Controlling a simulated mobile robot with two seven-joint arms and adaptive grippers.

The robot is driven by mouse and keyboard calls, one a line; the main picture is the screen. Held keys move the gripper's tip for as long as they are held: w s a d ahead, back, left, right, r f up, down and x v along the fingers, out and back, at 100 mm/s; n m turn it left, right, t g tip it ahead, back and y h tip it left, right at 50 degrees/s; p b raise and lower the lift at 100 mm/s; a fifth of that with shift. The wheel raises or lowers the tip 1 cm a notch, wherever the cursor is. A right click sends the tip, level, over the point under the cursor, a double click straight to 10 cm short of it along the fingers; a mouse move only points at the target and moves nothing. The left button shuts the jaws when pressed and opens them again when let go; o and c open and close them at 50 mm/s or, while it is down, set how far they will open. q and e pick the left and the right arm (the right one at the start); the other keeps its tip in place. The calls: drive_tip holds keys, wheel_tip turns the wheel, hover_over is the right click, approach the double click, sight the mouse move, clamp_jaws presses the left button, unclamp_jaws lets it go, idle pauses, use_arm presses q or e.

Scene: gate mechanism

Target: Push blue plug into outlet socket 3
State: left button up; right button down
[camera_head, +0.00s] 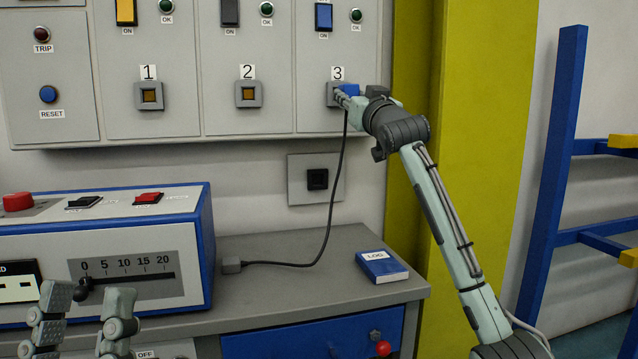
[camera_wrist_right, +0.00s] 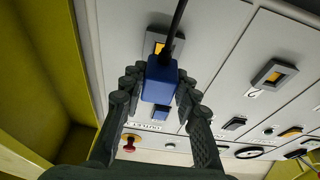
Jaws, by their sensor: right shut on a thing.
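The blue plug (camera_head: 347,89) is between the fingers of my right gripper (camera_head: 352,98), which is shut on it. In the head view it overlaps the right part of the grey outlet socket 3 (camera_head: 331,96), under the label 3. In the right wrist view the plug (camera_wrist_right: 159,84) sits between the fingertips, in front of the socket (camera_wrist_right: 178,45). Part of the socket's orange centre shows past the plug, so it looks not seated; the exact gap cannot be told. My left gripper (camera_head: 85,315) is open and empty at the lower left.
A black cable (camera_head: 336,190) hangs from the plug to the grey bench (camera_head: 300,255). Sockets 1 (camera_head: 148,96) and 2 (camera_head: 249,94) are empty. A black outlet (camera_head: 317,179) is below the panel. A blue LOG book (camera_head: 382,266) lies on the bench; a yellow-green column (camera_head: 470,120) stands right.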

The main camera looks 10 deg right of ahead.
drive_tip(key=shift+w+p, duration=0.75)
drive_tip(key=shift+w, duration=0.35)
drive_tip(key=shift+p+x, duration=0.55)
drive_tip(key=shift+x, duration=0.2)
idle(0.3)
drive_tip(key=shift+w+f, duration=0.1)
drive_tip(key=shift+f, duration=0.05)
drive_tip(key=shift+p, duration=0.45)
idle(0.4)
drive_tip(key=c, duration=1)
unclamp_jaws()
drive_tip(key=shift+w, duration=0.15)
drive_tip(key=shift+c, duration=0.2)
drive_tip(key=v, duration=1.2)
